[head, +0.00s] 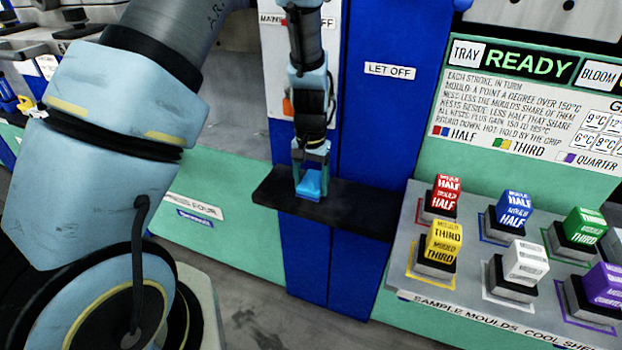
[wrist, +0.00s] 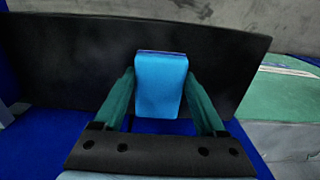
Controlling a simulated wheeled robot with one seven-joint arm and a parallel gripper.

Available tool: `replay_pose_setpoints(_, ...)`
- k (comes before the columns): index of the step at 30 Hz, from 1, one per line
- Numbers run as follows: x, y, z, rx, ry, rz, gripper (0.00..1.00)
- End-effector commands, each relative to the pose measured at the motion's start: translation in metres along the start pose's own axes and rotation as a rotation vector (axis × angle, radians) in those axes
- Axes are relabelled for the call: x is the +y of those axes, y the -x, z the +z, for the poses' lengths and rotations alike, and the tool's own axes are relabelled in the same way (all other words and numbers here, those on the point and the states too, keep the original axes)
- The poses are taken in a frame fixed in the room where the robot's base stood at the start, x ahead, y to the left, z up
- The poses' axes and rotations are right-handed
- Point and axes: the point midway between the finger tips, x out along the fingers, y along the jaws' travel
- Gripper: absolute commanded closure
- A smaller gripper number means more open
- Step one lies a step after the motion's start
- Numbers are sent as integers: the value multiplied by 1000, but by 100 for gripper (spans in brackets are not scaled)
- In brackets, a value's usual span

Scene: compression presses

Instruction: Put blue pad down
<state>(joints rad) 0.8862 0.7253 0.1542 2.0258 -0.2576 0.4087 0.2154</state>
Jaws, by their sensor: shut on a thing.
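The blue pad (head: 312,184) is a small bright blue block between the fingers of my gripper (head: 311,172), over a black shelf (head: 345,214) on the blue column. In the wrist view the pad (wrist: 161,85) stands between the two green fingers of my gripper (wrist: 163,100), with the black shelf (wrist: 60,70) behind and below it. My gripper is shut on the pad. I cannot tell whether the underside of the pad touches the shelf.
A "LET OFF" label (head: 389,71) is on the blue column (head: 375,120). To the right, a grey sample shelf (head: 425,275) holds several coloured mould blocks, with a READY sign (head: 530,65) above. The black shelf looks bare to the right of the pad.

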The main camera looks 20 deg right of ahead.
Motion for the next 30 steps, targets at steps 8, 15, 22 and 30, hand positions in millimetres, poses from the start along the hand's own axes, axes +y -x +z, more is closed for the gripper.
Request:
replay_pose_setpoints(8, 0, -2, -1, 1, -1, 0, 79)
replay_pose_setpoints(15, 0, -5, -1, 1, 0, 0, 19)
replay_pose_setpoints(22, 0, -4, -1, 1, 0, 0, 0)
replay_pose_setpoints(30, 0, 2, -1, 2, -1, 0, 0)
